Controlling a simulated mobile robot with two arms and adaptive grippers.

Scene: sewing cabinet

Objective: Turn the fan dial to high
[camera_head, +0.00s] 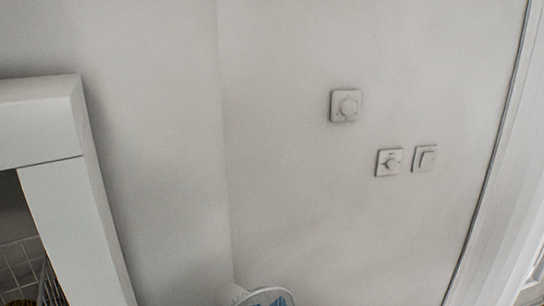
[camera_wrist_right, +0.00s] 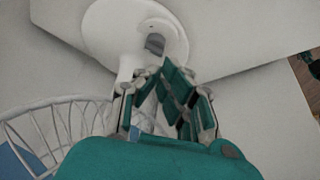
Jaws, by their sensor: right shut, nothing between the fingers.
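My left gripper is not in view.
A rocker switch (camera_head: 425,158) sits right of the lower knob. A white frame (camera_head: 75,220) stands at the left. A round blue and white thing (camera_head: 268,298) shows at the bottom.

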